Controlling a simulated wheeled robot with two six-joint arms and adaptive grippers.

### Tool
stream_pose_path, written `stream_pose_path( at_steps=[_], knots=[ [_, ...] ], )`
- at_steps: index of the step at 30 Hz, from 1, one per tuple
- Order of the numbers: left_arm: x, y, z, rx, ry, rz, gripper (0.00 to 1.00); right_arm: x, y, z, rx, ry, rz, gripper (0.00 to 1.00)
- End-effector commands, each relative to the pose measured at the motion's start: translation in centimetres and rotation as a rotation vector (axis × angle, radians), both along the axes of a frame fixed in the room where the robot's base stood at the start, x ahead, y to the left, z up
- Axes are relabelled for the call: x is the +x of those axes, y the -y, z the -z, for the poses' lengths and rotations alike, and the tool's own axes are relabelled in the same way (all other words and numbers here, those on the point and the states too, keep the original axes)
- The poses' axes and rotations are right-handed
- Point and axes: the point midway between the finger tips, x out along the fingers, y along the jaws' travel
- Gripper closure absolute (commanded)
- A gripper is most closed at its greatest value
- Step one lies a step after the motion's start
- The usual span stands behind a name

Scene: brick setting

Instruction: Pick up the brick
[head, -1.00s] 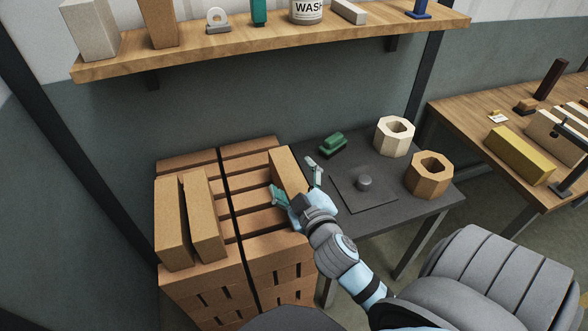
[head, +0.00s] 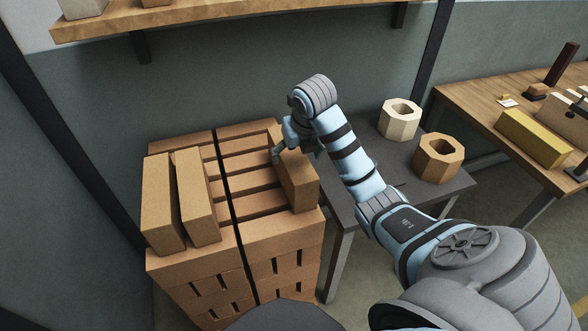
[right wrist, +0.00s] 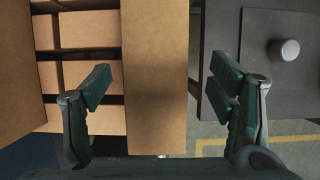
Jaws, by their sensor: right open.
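The brick (head: 298,183) is a long tan block lying on the right side of the brick stack (head: 282,228), close to the dark table. My right gripper (head: 292,153) is over the far part of this brick, and my arm partly hides it. In the right wrist view the brick (right wrist: 155,75) runs up the picture between the two spread fingers of my right gripper (right wrist: 168,90). The fingers are open, with a gap on both sides of the brick. My left gripper is not in view.
The dark table (head: 460,184) beside the stack holds two octagonal blocks, a cream one (head: 399,120) and a brown one (head: 437,158). A wooden shelf (head: 230,18) hangs above, and a wooden workbench (head: 480,100) stands right.

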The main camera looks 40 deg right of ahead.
Motion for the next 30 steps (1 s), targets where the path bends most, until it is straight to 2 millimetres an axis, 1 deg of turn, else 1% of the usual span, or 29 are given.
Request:
stream_pose_path(
  at_steps=[1,5,12,15,19,20,30],
  knots=[
    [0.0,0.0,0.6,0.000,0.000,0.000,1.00,0.3,0.0,1.2,0.002,-0.005,0.000,0.23],
    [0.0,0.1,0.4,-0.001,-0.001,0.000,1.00,0.9,0.2,2.2,0.001,-0.003,0.000,0.23],
    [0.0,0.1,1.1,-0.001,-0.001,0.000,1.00,2.6,0.4,6.2,0.000,-0.003,-0.003,0.23],
    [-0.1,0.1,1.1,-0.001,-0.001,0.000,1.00,2.8,0.5,6.7,0.000,-0.002,-0.003,0.23],
    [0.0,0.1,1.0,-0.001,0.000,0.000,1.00,2.8,0.5,6.6,-0.001,-0.001,-0.003,0.23],
    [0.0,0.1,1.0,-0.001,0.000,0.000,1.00,2.8,0.5,6.6,-0.001,-0.001,-0.003,0.25],
    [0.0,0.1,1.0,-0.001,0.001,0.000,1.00,2.8,0.5,6.6,-0.001,-0.003,-0.002,0.79]
  ],
)
